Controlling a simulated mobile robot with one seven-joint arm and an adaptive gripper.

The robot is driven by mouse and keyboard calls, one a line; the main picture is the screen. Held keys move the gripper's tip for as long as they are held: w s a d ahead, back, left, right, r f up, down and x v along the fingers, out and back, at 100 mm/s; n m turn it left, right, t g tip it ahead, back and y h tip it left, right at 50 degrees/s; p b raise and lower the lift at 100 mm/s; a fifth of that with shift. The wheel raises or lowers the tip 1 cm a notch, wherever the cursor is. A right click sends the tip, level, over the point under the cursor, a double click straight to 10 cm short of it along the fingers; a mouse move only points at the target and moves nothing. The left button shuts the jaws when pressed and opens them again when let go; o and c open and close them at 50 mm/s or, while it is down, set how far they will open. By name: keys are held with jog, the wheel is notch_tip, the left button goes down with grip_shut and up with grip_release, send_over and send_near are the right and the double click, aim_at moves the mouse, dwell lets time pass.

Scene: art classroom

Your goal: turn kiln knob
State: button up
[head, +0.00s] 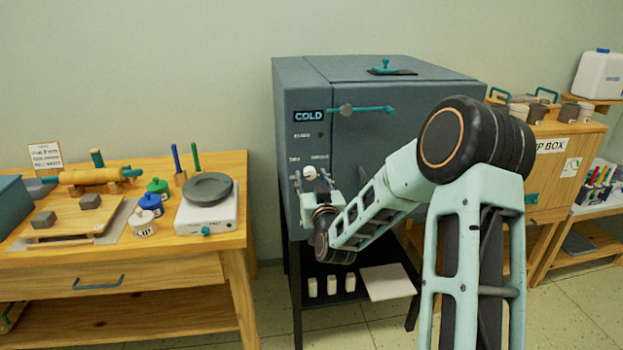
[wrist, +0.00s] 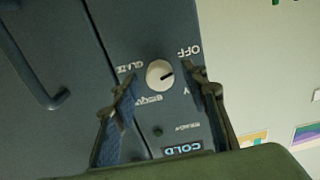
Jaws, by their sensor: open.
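The kiln (head: 350,150) is a dark grey-blue cabinet with a display reading COLD. Its white round knob (head: 309,172) is on the front panel at the left. In the wrist view the knob (wrist: 158,73) has a dark pointer mark aimed right and slightly up, towards the side with the OFF label (wrist: 188,52). The GLAZE label is on its other side, and other labels are partly hidden. The view is upside down. My gripper (wrist: 164,84) is open, with one finger on each side of the knob and visible gaps between. Contact with the panel cannot be told.
A wooden table (head: 190,262) with pots, a scale and a rolling pin stands at left. A wooden cabinet (head: 558,185) stands at right. White blocks lie on the shelf below the kiln.

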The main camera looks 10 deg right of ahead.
jog(key=shift+w, duration=0.1)
jog(key=shift+c, duration=0.6)
grip_shut()
